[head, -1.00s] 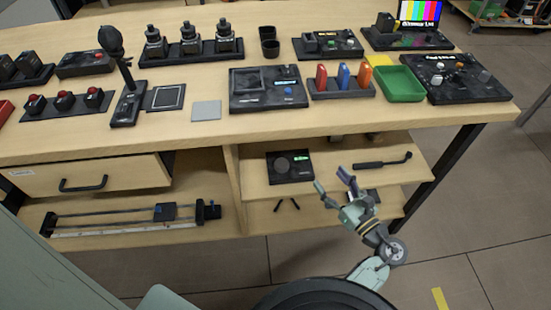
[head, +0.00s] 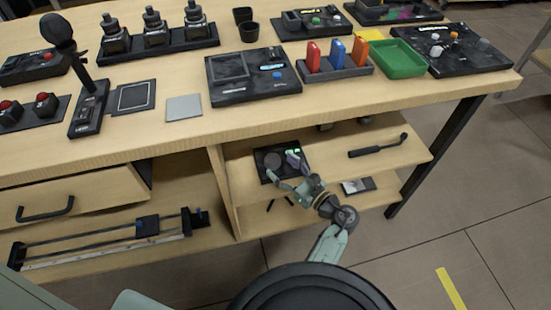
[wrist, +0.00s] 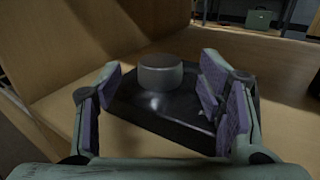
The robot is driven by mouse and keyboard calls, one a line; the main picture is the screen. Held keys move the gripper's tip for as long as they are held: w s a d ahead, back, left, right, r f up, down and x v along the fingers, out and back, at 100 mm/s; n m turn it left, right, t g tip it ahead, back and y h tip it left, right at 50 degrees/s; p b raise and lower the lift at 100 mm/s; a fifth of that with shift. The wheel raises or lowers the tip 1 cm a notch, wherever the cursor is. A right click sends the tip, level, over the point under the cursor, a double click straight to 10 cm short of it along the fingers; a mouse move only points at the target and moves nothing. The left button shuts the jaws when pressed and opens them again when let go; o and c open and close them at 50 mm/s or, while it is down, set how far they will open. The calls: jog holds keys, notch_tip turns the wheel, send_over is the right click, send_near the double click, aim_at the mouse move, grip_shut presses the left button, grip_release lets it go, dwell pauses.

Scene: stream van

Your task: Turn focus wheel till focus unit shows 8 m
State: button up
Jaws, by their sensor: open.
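The focus unit is a black plate on the upper shelf below the worktop; its base (head: 266,177) shows in the head view, and the base (wrist: 185,129) shows in the wrist view. Its round grey focus wheel (head: 272,160) sits on top; in the wrist view the wheel (wrist: 160,74) stands ahead, between the fingers' lines. A small green display (head: 294,152) shows beside the wheel, partly behind a finger; its reading is too small to tell. My gripper (head: 281,166) is open and empty at the unit's near side; its fingers (wrist: 161,98) are spread, apart from the wheel.
The worktop edge (head: 330,117) overhangs the shelf. A wooden divider (head: 222,190) stands left of the unit. A black handle tool (head: 378,146) lies to the right, and a small grey-black box (head: 358,186) lies lower right. Floor in front is clear.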

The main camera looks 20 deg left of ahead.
aim_at(274, 162)
jog(key=shift+x, duration=1.7)
jog(key=c, duration=1.2)
jog(key=shift+o, duration=0.2)
jog(key=shift+s+a+m+t+h, duration=0.15)
jog(key=shift+a+m+t+h, duration=0.15)
jog(key=shift+m+t, duration=0.15)
jog(key=shift+s+a+m+t+h, duration=0.15)
jog(key=shift+m+t+h, duration=0.6)
jog(key=shift+t, duration=0.4)
jog(key=shift+m+t+h, duration=1.1)
jog(key=shift+t+h, duration=0.05)
jog(key=shift+t, duration=0.05)
jog(key=o, duration=1.2)
jog(key=shift+d, duration=0.2)
jog(key=shift+c, duration=0.2)
jog(key=shift+r, duration=0.1)
